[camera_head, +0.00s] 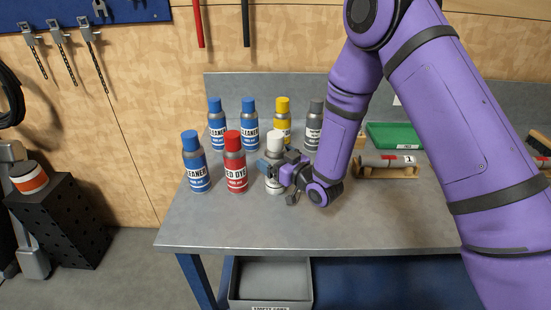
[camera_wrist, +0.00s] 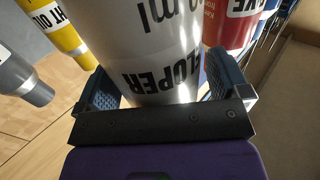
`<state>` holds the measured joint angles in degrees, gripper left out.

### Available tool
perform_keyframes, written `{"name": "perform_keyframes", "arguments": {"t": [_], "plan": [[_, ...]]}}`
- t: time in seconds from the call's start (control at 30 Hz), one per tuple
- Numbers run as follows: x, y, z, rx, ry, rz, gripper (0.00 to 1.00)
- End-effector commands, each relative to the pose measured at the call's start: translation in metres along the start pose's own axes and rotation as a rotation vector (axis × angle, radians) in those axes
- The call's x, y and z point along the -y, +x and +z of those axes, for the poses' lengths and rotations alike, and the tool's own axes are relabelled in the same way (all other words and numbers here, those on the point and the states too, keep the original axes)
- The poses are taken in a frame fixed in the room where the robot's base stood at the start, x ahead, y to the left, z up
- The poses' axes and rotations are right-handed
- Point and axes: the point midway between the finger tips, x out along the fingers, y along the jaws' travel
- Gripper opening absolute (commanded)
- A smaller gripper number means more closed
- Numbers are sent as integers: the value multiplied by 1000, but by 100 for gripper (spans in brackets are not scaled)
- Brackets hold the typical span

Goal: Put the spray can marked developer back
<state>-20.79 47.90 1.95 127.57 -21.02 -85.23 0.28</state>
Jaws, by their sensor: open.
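The developer spray can (camera_head: 274,148) has a white cap and stands upright on the bench, in the front row just right of the red dye can. In the wrist view the can (camera_wrist: 160,50) fills the middle, with "...LOPER" readable upside down on its pale label. My gripper (camera_head: 272,174) is at the can's lower part in the head view and hides much of its label. In the wrist view my gripper (camera_wrist: 165,88) is open, with one finger on each side of the can. I cannot tell whether either finger touches it.
The red dye can (camera_head: 235,165) stands close on the left, with a blue cleaner can (camera_head: 195,165) beyond it. Behind are two more cleaner cans (camera_head: 250,125), a yellow can (camera_head: 283,120) and a grey can (camera_head: 314,127). A grey bin (camera_head: 270,285) sits below. The bench front is clear.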

Motion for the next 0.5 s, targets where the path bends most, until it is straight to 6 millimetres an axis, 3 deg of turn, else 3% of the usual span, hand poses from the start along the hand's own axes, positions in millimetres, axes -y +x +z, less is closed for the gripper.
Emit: {"name": "perform_keyframes", "arguments": {"t": [0.17, 0.5], "plan": [[0, -8, -2, 2, 0, 1, 94], [-1, -73, -2, 2, 1, 3, 94]]}}
